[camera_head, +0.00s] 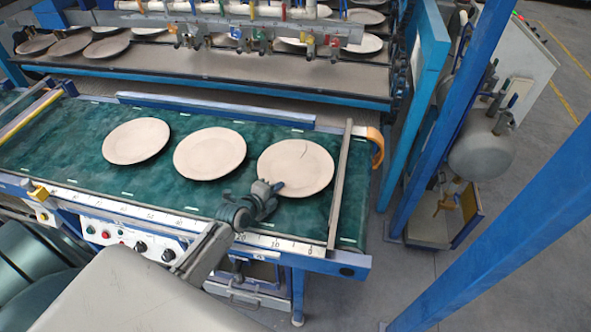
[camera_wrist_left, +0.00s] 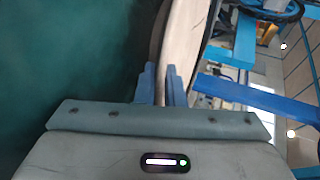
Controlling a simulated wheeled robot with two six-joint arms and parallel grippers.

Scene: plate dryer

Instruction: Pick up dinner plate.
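Three round cream plates lie in a row on the green belt in the head view: a left plate (camera_head: 136,141), a middle plate (camera_head: 209,154) and a right dinner plate (camera_head: 300,162). My left gripper (camera_head: 274,187) is at the near rim of the right plate. In the left wrist view its two blue fingers (camera_wrist_left: 160,82) stand close together, one on each side of the rim of the dinner plate (camera_wrist_left: 182,38), and look shut on it. The plate still looks close to the belt; any gap under it is hidden. My right gripper is not in view.
The green belt (camera_head: 60,150) has free room at the left. Blue posts stand at the right. A rack with several plates is behind.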

